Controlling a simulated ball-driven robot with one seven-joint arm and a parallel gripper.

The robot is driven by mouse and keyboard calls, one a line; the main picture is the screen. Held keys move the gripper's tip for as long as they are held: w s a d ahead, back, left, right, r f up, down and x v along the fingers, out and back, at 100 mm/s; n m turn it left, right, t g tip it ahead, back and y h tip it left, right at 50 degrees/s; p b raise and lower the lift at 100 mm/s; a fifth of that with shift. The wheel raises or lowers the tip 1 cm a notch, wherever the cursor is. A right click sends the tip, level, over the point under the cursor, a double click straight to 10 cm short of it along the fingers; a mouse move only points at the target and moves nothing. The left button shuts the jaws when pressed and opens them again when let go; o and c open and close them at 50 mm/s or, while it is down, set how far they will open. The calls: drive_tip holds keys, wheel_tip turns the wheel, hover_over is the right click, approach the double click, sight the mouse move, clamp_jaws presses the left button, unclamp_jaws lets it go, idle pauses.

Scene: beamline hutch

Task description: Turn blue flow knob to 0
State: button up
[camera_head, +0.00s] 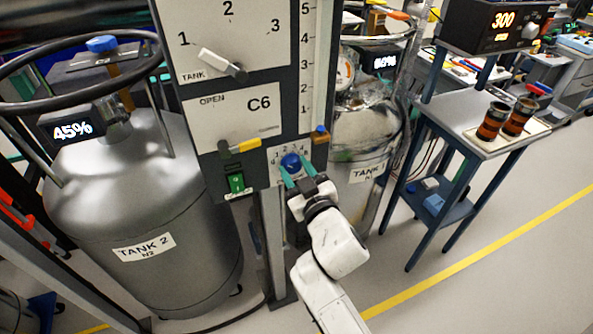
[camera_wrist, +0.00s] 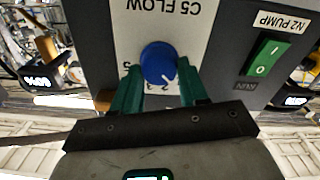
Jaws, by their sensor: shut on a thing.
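The blue flow knob (camera_head: 290,161) is on the lower part of the grey control panel, on a white numbered plate. In the wrist view the knob (camera_wrist: 158,62) shows upside down below the label C5 FLOW (camera_wrist: 160,8). Its white pointer mark points to the lower right, near the 2. My gripper (camera_head: 293,168) reaches the knob from below. In the wrist view its two green fingers (camera_wrist: 160,82) stand on either side of the knob, shut on it. The fingers hide parts of the scale, including the 0.
A green N2 pump switch (camera_wrist: 267,58) sits beside the flow plate. Above are the C6 lever with a yellow handle (camera_head: 245,146) and the tank selector (camera_head: 222,65). Tank 2 (camera_head: 150,205) stands left, another tank (camera_head: 366,130) right. A blue trolley (camera_head: 455,140) stands farther right.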

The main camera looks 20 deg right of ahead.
drive_tip(key=shift+n, duration=0.3)
drive_tip(key=shift+a+f+n+p, duration=0.15)
drive_tip(key=shift+n+p, duration=0.3)
drive_tip(key=shift+n, duration=2.25)
drive_tip(key=o, duration=1.1)
drive_tip(key=shift+c, duration=0.2)
drive_tip(key=s+b, duration=0.1)
drive_tip(key=s, duration=1)
